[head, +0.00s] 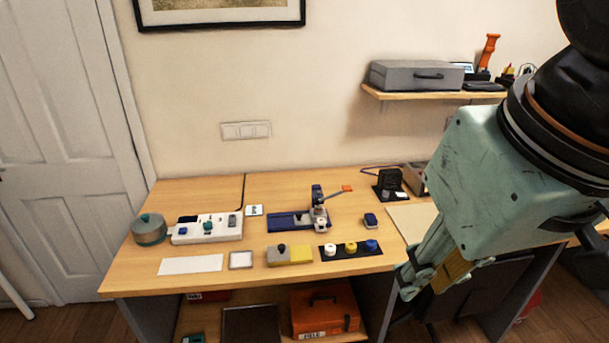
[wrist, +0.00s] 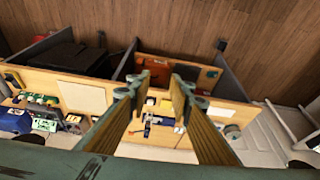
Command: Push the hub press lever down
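The hub press (head: 290,221) stands on the wooden table, with a blue base and a dark blue upright post. Its lever (head: 346,188) has an orange-red tip and sticks up and out to the right of the post. A white piece sits at the foot of the press. My gripper (head: 422,282) hangs at the right, in front of the table's front edge, well apart from the press. In the wrist view my gripper (wrist: 160,84) shows its two fingers apart with nothing between them.
A black strip (head: 328,254) with white, yellow and blue round pieces lies in front of the press. A white device (head: 208,229) and a round grey-green pot (head: 149,229) stand to the left. A small blue block (head: 370,220) and a black stand (head: 389,184) are to the right.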

